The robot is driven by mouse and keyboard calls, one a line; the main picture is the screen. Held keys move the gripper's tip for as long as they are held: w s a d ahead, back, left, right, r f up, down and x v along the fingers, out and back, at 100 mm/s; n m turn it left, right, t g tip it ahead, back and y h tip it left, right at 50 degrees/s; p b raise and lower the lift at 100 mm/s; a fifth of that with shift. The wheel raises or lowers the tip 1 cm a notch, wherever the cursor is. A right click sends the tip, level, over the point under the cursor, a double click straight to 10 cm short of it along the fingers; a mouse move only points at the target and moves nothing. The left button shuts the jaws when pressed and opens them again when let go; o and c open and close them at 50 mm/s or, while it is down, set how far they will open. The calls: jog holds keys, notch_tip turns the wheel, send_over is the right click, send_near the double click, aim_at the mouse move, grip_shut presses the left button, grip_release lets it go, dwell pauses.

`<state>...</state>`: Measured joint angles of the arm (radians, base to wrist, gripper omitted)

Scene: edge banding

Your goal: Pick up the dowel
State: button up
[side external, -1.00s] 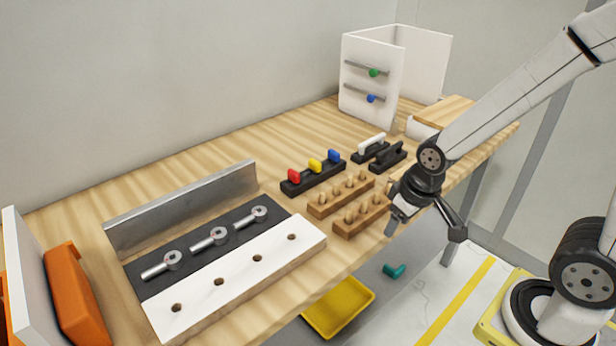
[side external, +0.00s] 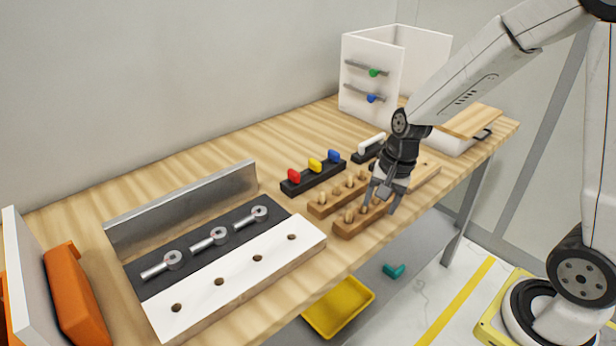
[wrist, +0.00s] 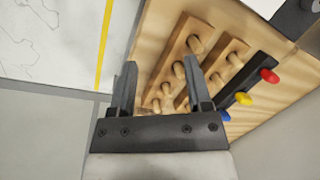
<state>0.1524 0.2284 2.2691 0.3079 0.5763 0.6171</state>
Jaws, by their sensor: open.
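Light wooden dowels stand upright in two wooden racks on the bench. The front rack (side external: 352,231) is below my gripper (side external: 382,204), and the rear rack (side external: 322,211) is just behind it. One dowel (side external: 349,216) shows left of my fingers in the side view; others in the front rack are partly hidden by the gripper. My gripper points down, open, with its fingers around the front rack's height. Contact cannot be told.
A black holder with red, yellow and blue knobs (side external: 316,178) sits behind the racks. A white board with holes (side external: 238,272) and metal fittings (side external: 212,238) lie left. A white cabinet (side external: 371,79) stands at the back. A yellow tray (side external: 338,306) is below the bench edge.

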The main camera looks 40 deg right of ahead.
aim_at(351, 212)
jog(key=w+m, duration=0.1)
jog(key=m, duration=0.1)
jog(key=w+d+m+y, duration=0.1)
jog(key=w+m, duration=0.1)
jog(key=m, duration=0.1)
jog(key=w+d+m+y, duration=0.1)
jog(key=w+m, duration=0.1)
jog(key=shift+f+m, duration=0.15)
jog(key=shift+m, duration=0.25)
jog(key=shift+w+d+m+y, duration=0.3)
jog(key=shift+w+m, duration=0.25)
jog(key=shift+m, duration=0.45)
jog(key=shift+x, duration=1.3)
jog(key=shift+x, duration=2.6)
jog(key=shift+a, duration=0.1)
grip_shut()
